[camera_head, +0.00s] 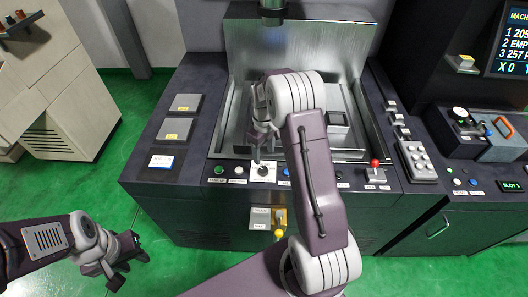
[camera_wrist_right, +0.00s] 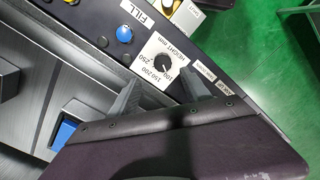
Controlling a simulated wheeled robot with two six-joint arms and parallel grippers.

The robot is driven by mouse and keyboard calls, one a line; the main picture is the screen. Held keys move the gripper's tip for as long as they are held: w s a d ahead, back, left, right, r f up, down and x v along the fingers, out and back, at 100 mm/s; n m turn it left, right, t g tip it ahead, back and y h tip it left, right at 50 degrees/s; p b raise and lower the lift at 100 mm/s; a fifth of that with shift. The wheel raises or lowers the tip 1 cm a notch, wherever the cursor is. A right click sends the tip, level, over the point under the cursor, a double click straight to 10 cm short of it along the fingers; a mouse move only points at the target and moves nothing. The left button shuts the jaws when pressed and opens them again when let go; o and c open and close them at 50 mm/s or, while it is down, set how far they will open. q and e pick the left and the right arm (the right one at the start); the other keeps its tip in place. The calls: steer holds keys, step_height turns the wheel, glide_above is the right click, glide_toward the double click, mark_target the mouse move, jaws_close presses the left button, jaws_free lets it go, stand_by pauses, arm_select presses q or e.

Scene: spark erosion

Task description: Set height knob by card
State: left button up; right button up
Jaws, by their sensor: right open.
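The height knob (camera_wrist_right: 163,66) is a small black knob on a white dial plate lettered HEIGHT MM, with 100, 150, 200 and 250 around it. In the head view the knob (camera_head: 263,171) sits on the machine's front panel. Its exact setting is too small to read. My right gripper (camera_head: 262,152) is just above the knob; in the wrist view its open fingers (camera_wrist_right: 160,88) point toward the dial, one on each side, with nothing between them. My left gripper (camera_head: 127,270) hangs low at the left, empty, fingers apart.
A blue button (camera_wrist_right: 124,34) and FILL label (camera_wrist_right: 130,12) are beside the dial. A red-topped lever (camera_head: 375,165) stands at the panel's right. A yellow-knobbed box (camera_head: 262,217) is below the panel.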

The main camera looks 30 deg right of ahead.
mark_target(263, 169)
step_height(263, 169, down, 8)
steer(key=shift+s+a+r+p, duration=0.1)
steer(key=shift+a+p, duration=0.05)
steer(key=shift+p, duration=0.8)
steer(key=shift+s+a+f, duration=0.2)
steer(key=shift+s+f, duration=0.05)
steer(key=shift+f, duration=0.1)
arm_select(q)
steer(key=shift+s+a+r, duration=0.2)
steer(key=shift+r, duration=0.3)
steer(key=shift+s+a+r, duration=0.15)
steer(key=shift+r, duration=0.35)
arm_select(e)
steer(key=shift+w+f, duration=0.1)
steer(key=shift+w+d, duration=0.1)
steer(key=c, duration=0.4)
arm_select(q)
steer(key=shift+w, duration=0.1)
arm_select(e)
jaws_close()
